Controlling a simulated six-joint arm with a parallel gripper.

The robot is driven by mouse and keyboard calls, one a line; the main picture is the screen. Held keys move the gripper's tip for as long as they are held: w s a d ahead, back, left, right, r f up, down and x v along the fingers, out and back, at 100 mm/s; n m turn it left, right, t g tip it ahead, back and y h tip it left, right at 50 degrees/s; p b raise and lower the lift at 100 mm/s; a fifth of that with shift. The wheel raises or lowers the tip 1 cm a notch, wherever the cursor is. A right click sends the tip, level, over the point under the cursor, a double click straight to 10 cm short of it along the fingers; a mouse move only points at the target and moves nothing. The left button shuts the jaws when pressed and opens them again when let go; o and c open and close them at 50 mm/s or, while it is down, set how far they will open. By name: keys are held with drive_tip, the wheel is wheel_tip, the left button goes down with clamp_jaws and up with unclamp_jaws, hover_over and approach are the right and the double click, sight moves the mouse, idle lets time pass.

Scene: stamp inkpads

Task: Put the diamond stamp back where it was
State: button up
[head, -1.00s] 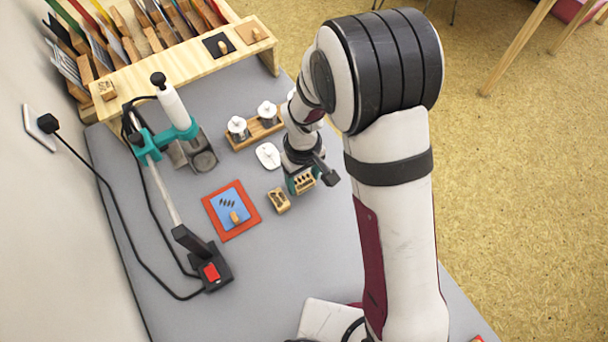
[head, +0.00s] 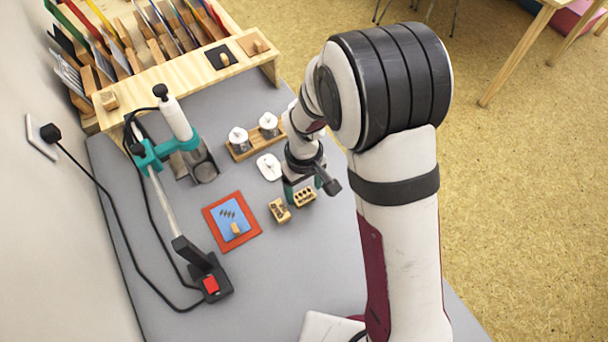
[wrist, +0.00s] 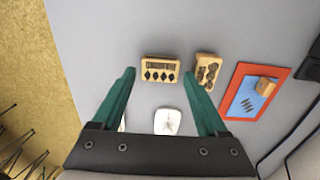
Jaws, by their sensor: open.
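The diamond stamp, a wooden block with a row of dark diamonds (head: 305,198), rests on the grey table. In the wrist view it (wrist: 160,70) lies between and just beyond my fingertips. My gripper (wrist: 159,72) is open, with one teal finger on each side, and appears empty. In the head view my gripper (head: 299,186) is just behind and above the block. A second wooden stamp (head: 279,210) with another pattern lies close to its left; it also shows in the wrist view (wrist: 206,71). A blue card (head: 226,213) with dark diamond prints lies on a red mat (head: 254,233).
A white piece (head: 268,167) lies behind the stamps, near a wooden rack (head: 254,137) with white-topped pots. A teal-clamped stand (head: 175,115) is left.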

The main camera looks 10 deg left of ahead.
sight(304, 195)
wheel_tip(304, 195, up, 9)
drive_tip(key=s+d+r+m, duration=0.8)
drive_tip(key=d, duration=0.3)
drive_tip(key=s+d+r+m+y, duration=0.1)
drive_tip(key=s+d+m, duration=0.2)
drive_tip(key=s+m, duration=0.3)
drive_tip(key=s, duration=0.4)
drive_tip(key=shift+d+r+m+y, duration=0.25)
drive_tip(key=shift+d+m+y, duration=0.05)
drive_tip(key=shift+d+y, duration=0.1)
